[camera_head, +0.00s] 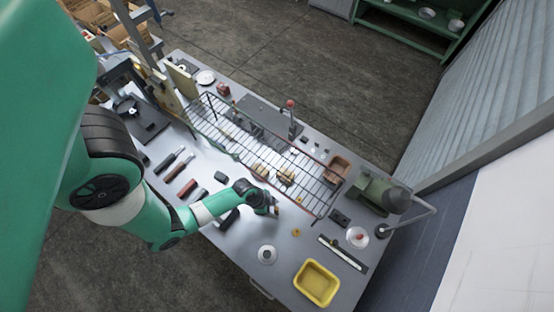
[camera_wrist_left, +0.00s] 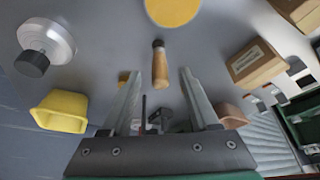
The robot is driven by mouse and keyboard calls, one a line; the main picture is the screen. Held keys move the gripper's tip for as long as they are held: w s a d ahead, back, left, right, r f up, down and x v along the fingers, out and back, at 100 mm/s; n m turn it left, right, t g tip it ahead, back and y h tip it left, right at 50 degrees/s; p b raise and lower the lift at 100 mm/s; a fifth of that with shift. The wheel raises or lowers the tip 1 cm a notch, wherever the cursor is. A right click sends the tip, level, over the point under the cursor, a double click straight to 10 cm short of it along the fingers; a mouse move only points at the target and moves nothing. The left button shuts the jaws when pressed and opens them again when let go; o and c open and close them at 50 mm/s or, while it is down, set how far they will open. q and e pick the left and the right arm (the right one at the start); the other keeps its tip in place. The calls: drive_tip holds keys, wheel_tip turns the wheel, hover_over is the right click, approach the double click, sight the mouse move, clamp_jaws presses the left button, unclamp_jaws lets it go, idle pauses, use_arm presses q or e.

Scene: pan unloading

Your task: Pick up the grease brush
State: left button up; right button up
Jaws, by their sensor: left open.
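A short tool with a tan wooden handle and a dark band near its top, which looks like the grease brush, shows in the left wrist view (camera_wrist_left: 160,66). It lies just ahead of my left gripper (camera_wrist_left: 160,80), roughly in line with the gap between the two fingers. The fingers are apart and nothing is clearly gripped between them. In the head view, my left gripper (camera_head: 272,206) is low over the table, in front of the wire rack. The brush is hard to make out there beside the gripper. My right gripper is not in view.
A wire rack (camera_head: 232,142) holding small brown items runs along the table behind the gripper. Dark tools (camera_head: 180,166) lie to the left.

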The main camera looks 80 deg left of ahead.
sight(280, 213)
use_arm(q)
drive_tip(key=b+x, duration=0.2)
drive_tip(key=x, duration=0.3)
drive_tip(key=shift+w+f, duration=0.2)
drive_tip(key=shift+f, duration=0.2)
drive_tip(key=shift+c, duration=0.2)
clamp_jaws()
